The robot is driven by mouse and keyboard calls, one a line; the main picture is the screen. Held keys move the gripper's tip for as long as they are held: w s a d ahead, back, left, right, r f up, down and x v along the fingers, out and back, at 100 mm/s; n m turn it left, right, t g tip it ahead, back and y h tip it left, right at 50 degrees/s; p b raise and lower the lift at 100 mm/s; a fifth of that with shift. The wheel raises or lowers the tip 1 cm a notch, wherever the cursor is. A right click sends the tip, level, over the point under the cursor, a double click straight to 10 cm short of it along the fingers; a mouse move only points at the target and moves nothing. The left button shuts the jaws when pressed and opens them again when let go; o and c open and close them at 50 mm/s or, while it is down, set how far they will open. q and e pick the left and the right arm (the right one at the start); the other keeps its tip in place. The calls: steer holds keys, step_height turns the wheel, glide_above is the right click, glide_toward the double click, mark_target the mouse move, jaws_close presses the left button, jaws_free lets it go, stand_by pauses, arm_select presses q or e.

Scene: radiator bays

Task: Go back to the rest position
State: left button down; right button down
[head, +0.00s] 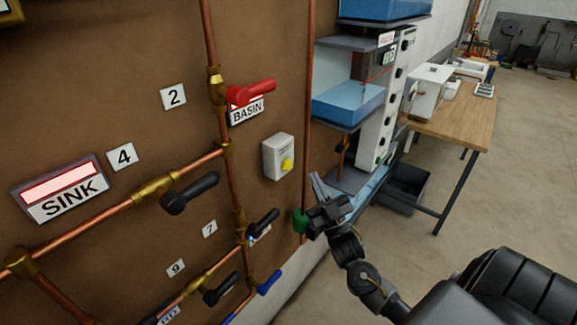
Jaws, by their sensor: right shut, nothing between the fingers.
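My right gripper (317,184) is in front of the brown panel's right edge, beside the vertical copper pipe at that edge. Its fingers are shut and empty, pointing up in the picture. Its arm comes in from the lower right. A green fitting (300,221) shows just left of the gripper; whether they touch I cannot tell. My left gripper is not in view.
The brown panel (80,100) carries copper pipes, a red lever (250,92), black levers (188,193), a blue lever (269,283) and a grey box with a yellow knob (279,157). A stand with blue tanks (348,103) and a wooden table (455,126) are at right.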

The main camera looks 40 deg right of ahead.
step_height(320, 180, down, 20)
steer(key=w+m+g+h, duration=0.1)
steer(key=w+g, duration=0.1)
steer(key=g, duration=0.4)
steer(key=s+a+f+g, duration=0.2)
steer(key=s+f+g, duration=0.25)
steer(key=f, duration=0.85)
steer(key=s+a+f+g, duration=0.1)
steer(key=s+f+g, duration=0.35)
steer(key=f, duration=0.85)
steer(key=s+a+f+g, duration=0.4)
steer(key=s+f+g, duration=0.1)
steer(key=s+f, duration=0.95)
steer(key=s+a+f+g, duration=0.2)
steer(key=s+f, duration=0.1)
steer(key=s, duration=0.7)
steer(key=s+a+f+g+y+b, duration=0.1)
steer(key=s+a+f+g, duration=0.2)
steer(key=s, duration=0.8)
steer(key=shift+a+f+g, duration=0.15)
steer(key=shift+f+g, duration=0.1)
steer(key=shift+g, duration=0.05)
steer(key=shift+s, duration=0.1)
